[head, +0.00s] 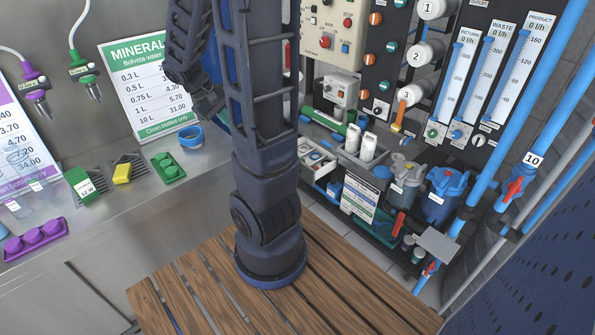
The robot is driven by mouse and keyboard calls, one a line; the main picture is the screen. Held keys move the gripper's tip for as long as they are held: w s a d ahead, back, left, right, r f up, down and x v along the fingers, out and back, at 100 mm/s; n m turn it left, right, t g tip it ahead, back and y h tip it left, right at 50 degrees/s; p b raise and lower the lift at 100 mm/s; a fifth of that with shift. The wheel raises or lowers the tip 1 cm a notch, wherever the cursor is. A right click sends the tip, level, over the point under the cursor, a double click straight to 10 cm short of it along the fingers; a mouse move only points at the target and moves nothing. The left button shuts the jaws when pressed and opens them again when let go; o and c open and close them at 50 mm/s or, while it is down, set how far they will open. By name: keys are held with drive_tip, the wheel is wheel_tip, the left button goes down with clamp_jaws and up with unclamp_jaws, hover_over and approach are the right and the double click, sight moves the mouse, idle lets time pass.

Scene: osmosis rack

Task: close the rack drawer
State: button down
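The rack (385,110) fills the right half of the head view. Low on its left side a pale drawer (326,165) stands pulled out, and I can see down into it. Small parts lie inside, too small to make out. My arm's upright links pass just left of the drawer and may cover part of it. Another part of my arm hangs at the upper left and goes behind the upright link. My gripper's fingers do not show.
A green cylinder (323,121) and white bottles (368,146) sit above and beside the drawer. Blue-lidded housings (445,190) and blue pipes (535,150) stand at right. A slatted wooden platform (345,290) lies in front.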

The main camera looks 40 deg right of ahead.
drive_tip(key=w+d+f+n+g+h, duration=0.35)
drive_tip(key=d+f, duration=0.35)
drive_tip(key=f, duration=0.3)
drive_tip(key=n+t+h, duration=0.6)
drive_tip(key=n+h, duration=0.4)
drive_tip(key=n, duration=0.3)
approach(303, 166)
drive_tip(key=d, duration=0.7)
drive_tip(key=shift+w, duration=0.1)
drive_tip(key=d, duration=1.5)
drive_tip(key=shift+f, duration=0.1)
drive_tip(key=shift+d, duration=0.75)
